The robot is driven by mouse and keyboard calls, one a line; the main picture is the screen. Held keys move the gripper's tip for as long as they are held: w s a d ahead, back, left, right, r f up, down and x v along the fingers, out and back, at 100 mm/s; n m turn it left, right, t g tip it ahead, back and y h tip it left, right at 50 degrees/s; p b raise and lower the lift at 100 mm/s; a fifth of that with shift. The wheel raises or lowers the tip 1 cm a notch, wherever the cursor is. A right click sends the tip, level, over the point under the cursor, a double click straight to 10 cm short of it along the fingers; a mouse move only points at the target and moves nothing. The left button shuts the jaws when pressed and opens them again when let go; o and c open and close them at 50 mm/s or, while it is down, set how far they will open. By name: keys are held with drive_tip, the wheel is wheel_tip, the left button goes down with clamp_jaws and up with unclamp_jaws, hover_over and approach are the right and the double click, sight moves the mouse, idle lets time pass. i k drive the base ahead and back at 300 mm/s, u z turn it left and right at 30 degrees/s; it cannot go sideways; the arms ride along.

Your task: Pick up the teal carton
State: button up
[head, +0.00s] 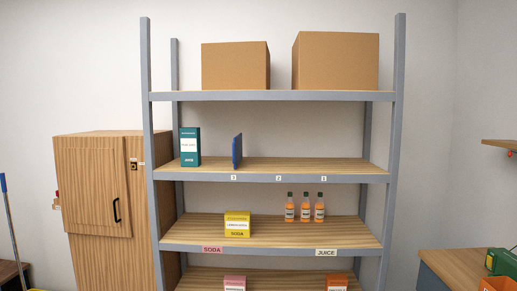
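The teal carton (190,147) stands upright at the left end of the second shelf from the top (300,166). It has a white label on its front and is close to the left rear post. A thin dark blue panel (237,151) stands upright to its right, with a gap between them. My gripper is not in view.
Two cardboard boxes (236,66) stand on the top shelf. A yellow soda box (237,224) and several orange bottles (305,208) stand on the shelf below the carton. A wooden cabinet (98,190) stands left of the rack. The second shelf's right part is clear.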

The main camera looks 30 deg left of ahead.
sight(190, 137)
drive_tip(key=u, duration=0.25)
drive_tip(key=i, duration=0.85)
drive_tip(key=u, duration=1)
drive_tip(key=i, duration=1.45)
drive_tip(key=u, duration=1.75)
drive_tip(key=i, duration=0.65)
drive_tip(key=u, duration=0.85)
